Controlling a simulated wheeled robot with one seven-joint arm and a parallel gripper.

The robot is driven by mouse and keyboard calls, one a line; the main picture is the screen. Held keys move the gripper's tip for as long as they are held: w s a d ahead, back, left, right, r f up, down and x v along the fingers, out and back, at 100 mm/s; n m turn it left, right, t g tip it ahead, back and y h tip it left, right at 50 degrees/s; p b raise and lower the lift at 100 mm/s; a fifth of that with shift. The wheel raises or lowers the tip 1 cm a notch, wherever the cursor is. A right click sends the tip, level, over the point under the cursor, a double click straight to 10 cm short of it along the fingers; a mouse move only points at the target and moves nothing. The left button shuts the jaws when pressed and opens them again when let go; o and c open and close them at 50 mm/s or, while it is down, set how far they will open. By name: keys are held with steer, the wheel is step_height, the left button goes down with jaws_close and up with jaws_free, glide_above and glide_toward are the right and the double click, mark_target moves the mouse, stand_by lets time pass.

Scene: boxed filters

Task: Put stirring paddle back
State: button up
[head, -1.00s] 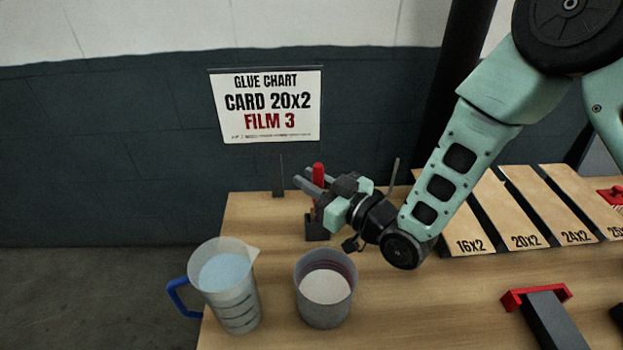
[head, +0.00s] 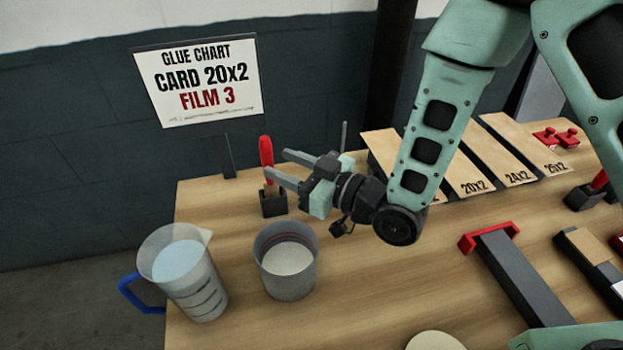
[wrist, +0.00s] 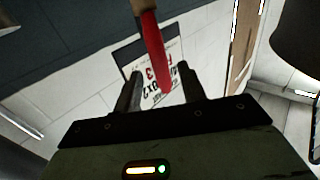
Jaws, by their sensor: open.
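The stirring paddle, seen as an upright red handle (head: 266,151), stands in a small black holder (head: 273,202) at the back left of the table. Its lower end is hidden inside the holder. My gripper (head: 276,164) is open and empty just right of the handle, with its fingers pointing left towards it. In the wrist view, the red handle (wrist: 152,50) shows beyond and between the two spread fingertips (wrist: 159,76). I see no contact. A grey pot (head: 287,262) with pale contents stands in front of the holder.
A measuring jug (head: 184,270) with a blue handle stands at the front left, near the table edge. A thin dark upright (head: 228,157) stands behind the holder. Labelled boards (head: 510,160) and a red-ended dark tool (head: 515,270) lie to the right. A chart (head: 198,80) hangs behind.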

steer(key=s+d+r+m+g+h, duration=0.2)
steer(key=s+d+g+h, duration=0.2)
steer(key=s+d+h, duration=0.3)
steer(key=s+d+r+m+g+h+b, duration=0.1)
steer(key=s+d+r+m+g+h, duration=0.1)
steer(key=s+d+g+h, duration=0.3)
steer(key=s+d+h, duration=0.3)
steer(key=s+d, duration=0.3)
steer(key=s, duration=0.2)
steer(key=shift+d, duration=0.2)
